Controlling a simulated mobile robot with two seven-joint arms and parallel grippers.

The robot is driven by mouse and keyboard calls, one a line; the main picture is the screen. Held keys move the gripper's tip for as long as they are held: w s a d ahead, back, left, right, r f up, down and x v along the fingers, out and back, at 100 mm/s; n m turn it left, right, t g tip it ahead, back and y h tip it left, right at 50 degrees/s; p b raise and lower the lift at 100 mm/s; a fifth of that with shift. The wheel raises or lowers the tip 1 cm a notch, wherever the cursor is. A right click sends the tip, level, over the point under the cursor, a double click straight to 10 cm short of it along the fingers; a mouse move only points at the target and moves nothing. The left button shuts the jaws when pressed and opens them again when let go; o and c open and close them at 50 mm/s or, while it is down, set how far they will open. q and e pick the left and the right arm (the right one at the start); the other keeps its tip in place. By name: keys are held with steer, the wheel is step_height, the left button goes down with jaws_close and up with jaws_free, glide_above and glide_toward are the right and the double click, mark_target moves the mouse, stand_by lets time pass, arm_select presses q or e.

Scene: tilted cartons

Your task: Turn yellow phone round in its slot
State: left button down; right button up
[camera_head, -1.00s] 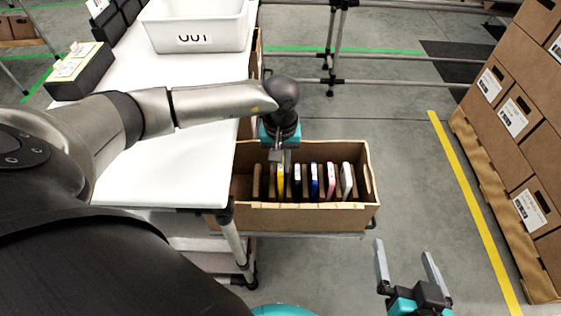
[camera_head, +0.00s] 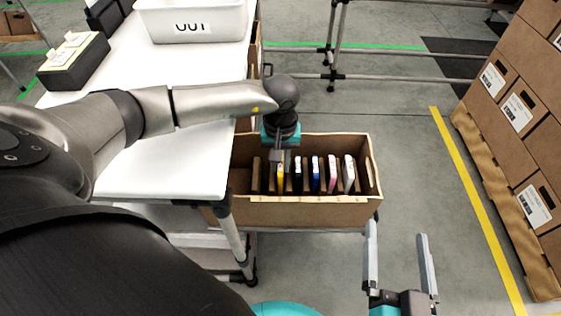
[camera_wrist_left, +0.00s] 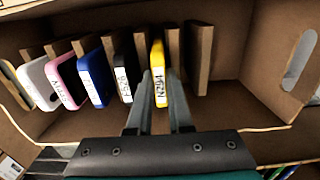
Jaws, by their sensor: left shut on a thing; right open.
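The yellow phone (camera_head: 280,178) stands upright in a slot of the open cardboard carton (camera_head: 310,212), toward its left end. In the left wrist view the yellow phone (camera_wrist_left: 158,70) shows a white label with black writing on its edge. My left gripper (camera_head: 279,158) reaches down into the carton from above. My right gripper (camera_head: 398,262) is open and empty, in front of the carton to the right.
A black phone (camera_head: 297,174), a blue phone (camera_head: 315,175), a pink phone (camera_head: 332,174) and a white phone (camera_head: 349,174) stand to the right, between cardboard dividers. A white table (camera_head: 190,165) adjoins the carton's left. Stacked cartons (camera_head: 520,130) stand far right; the floor between is clear.

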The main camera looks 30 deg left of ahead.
arm_select(q)
steer(key=shift+f, duration=0.25)
stand_by(0.9)
steer(key=c, duration=0.8)
jaws_free()
steer(key=shift+o, duration=0.2)
